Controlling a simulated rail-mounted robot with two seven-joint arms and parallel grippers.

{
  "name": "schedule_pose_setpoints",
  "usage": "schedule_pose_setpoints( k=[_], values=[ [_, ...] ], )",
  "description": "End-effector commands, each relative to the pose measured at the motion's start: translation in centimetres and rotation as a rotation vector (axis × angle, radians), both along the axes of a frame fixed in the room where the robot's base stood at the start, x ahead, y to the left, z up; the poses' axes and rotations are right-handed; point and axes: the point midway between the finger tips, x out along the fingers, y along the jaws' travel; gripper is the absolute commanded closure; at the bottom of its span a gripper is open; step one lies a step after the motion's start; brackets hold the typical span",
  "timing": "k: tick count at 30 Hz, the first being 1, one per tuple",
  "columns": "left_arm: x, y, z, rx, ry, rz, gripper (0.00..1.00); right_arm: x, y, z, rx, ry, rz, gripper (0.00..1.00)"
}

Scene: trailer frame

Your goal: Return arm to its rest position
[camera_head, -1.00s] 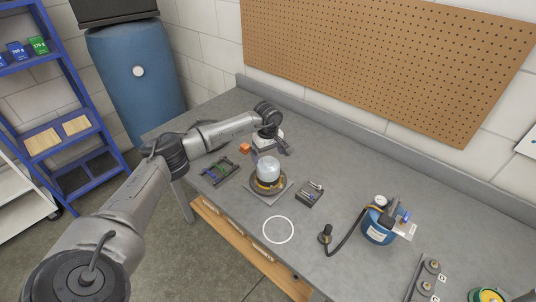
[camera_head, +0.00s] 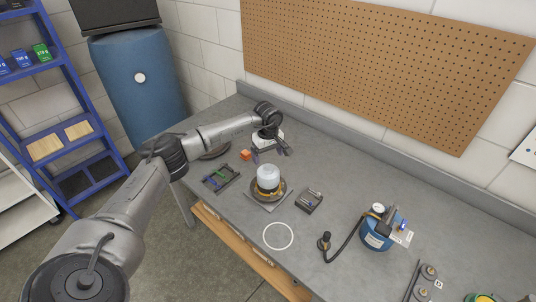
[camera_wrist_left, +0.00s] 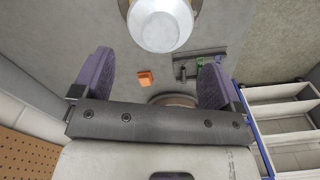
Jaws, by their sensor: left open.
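My left arm reaches in from the left over the grey workbench (camera_head: 215,240). Its gripper (camera_head: 270,152) is near the back left of the bench, behind a white-topped jar (camera_head: 268,178) on a round dark base. In the left wrist view the two purple fingers (camera_wrist_left: 155,85) stand wide apart with nothing between them that they grip. An orange block (camera_wrist_left: 145,77) shows beyond them on the bench, and the white jar top (camera_wrist_left: 160,25) is at the top edge. My right gripper does not show.
A dark rack with a green part (camera_head: 221,178) lies left of the jar. A small tool holder (camera_head: 309,200) is to its right. A blue tank with a hose (camera_head: 375,236) stands farther right. A white ring (camera_head: 278,236) marks clear bench. A pegboard (camera_head: 385,60) is behind.

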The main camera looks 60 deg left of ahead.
Motion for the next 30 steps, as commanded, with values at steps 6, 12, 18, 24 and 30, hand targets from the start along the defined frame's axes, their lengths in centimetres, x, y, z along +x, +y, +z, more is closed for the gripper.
schedule_pose_setpoints(
  k=[6,12,18,24,30],
  values=[
    [0.00,-0.01,-0.02,0.000,0.000,0.000,0.30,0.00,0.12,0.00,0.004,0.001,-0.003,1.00],
    [0.00,-0.01,-0.02,0.000,0.000,0.000,0.49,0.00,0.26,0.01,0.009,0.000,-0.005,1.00],
    [0.01,-0.01,-0.02,0.000,0.000,0.000,0.68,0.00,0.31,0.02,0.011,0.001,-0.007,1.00],
    [0.01,-0.01,-0.02,0.000,0.000,0.000,0.87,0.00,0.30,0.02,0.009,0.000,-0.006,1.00],
    [0.01,-0.01,-0.02,0.000,0.000,0.000,1.00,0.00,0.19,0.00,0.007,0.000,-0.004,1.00]
  ],
)
